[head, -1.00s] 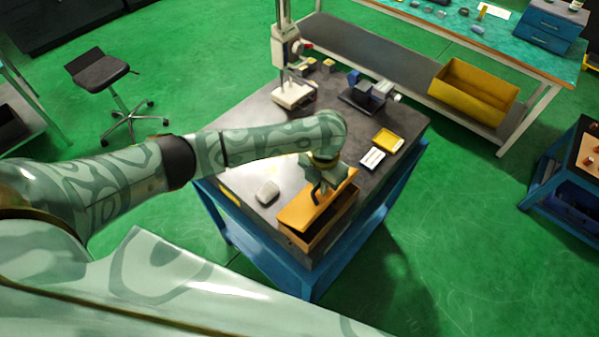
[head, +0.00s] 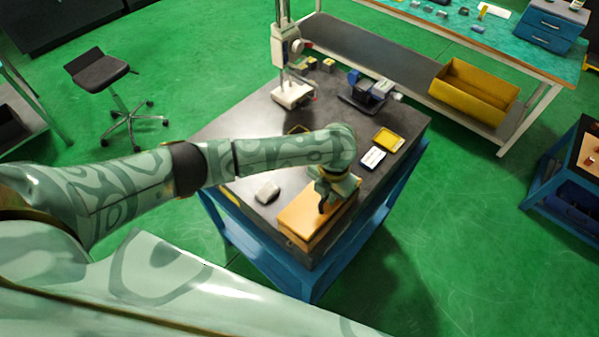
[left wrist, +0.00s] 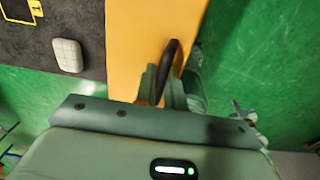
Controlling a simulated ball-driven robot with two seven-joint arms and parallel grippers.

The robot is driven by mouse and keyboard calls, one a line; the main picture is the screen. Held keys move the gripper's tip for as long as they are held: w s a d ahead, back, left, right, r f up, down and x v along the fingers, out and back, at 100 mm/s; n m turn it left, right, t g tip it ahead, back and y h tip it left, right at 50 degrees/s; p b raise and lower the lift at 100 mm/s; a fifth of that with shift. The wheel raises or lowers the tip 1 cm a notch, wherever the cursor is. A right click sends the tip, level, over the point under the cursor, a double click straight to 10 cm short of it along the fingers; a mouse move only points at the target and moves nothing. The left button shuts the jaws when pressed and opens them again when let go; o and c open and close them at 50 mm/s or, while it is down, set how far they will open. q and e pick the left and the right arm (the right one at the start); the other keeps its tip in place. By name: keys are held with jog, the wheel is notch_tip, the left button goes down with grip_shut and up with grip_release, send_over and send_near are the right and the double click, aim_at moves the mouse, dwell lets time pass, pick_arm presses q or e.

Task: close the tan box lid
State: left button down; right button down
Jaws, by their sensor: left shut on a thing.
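The tan box (head: 309,219) sits at the front edge of the dark table. Its orange-tan lid lies flat, or nearly flat, over the top in the head view; I cannot tell whether a small gap is left. The lid (left wrist: 150,38) also fills the middle of the left wrist view. My left gripper (head: 324,203) is over the lid and shut on its dark curved handle (left wrist: 168,62). The far part of the lid is partly hidden by my gripper. My right gripper is not in view.
A pale rounded block (head: 267,190) lies left of the box. A yellow tray (head: 388,140) and a white card (head: 373,157) lie behind it to the right. A blue vise (head: 367,88) and a white stand (head: 292,94) are farther back.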

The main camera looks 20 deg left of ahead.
pick_arm(q)
jog(key=shift+s+d+f+b, duration=0.2)
jog(key=shift+d+f+b, duration=0.3)
jog(key=shift+f, duration=0.3)
jog(key=c, duration=1.6)
grip_release()
jog(key=shift+o, duration=0.2)
jog(key=shift+r, duration=0.15)
notch_tip(320, 180, up, 7)
jog(key=p, duration=0.8)
